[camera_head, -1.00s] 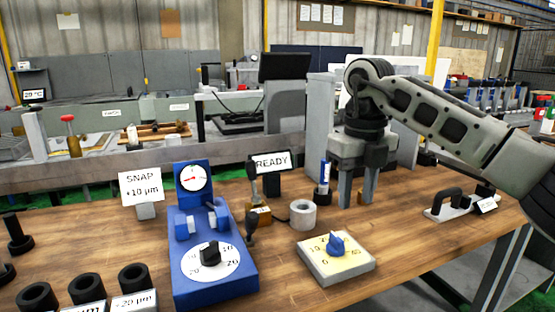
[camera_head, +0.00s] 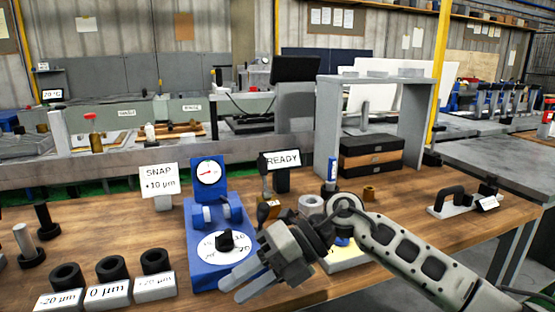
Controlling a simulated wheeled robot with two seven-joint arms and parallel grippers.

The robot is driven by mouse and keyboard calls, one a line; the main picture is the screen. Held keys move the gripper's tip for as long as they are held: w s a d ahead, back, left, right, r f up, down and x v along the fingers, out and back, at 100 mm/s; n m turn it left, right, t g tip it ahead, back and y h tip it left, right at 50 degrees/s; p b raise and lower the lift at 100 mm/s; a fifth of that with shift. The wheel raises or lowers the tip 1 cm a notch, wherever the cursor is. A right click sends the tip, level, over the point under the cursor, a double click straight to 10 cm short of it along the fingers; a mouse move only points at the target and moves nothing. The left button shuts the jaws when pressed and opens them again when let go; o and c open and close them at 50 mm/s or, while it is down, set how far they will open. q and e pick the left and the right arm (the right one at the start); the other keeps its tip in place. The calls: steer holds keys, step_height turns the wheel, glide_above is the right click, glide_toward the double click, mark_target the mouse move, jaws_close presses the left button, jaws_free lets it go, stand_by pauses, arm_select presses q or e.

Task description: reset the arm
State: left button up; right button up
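My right gripper (camera_head: 243,283) is in front of the blue gauge stand (camera_head: 205,258), low over the table's front part, with its two fingers pointing to the lower left. The fingers look a little apart, and I see nothing between them. My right arm (camera_head: 410,258) comes in from the lower right and covers most of the cream dial block (camera_head: 345,258). My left gripper is not in view.
Black rings on labelled blocks (camera_head: 110,270) stand at the front left. A grey ring (camera_head: 310,204), a blue-white marker (camera_head: 331,170) and a READY sign (camera_head: 281,161) stand behind the arm. A grey frame (camera_head: 428,110) stands at the back. A black-handled tool (camera_head: 455,200) lies right.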

steer(key=s+a+r+m+t+y, duration=0.1)
steer(key=s+a+r+m+y, duration=0.2)
steer(key=y, duration=0.4)
steer(key=d+f+m+t+h, duration=0.6)
steer(key=d+f+m+t, duration=0.3)
steer(key=m, duration=0.7)
steer(key=d+f+m+t+h, duration=0.65)
steer(key=m+t, duration=0.45)
steer(key=m, duration=0.5)
steer(key=s+d+f+m+g+h, duration=0.2)
steer(key=s+d+f+m+g, duration=0.3)
steer(key=s+f, duration=0.5)
steer(key=shift+s+d+f+g+p, duration=0.2)
steer(key=shift+s+d+g+p, duration=0.25)
steer(key=shift+s+d, duration=0.3)
steer(key=shift+h, duration=0.25)
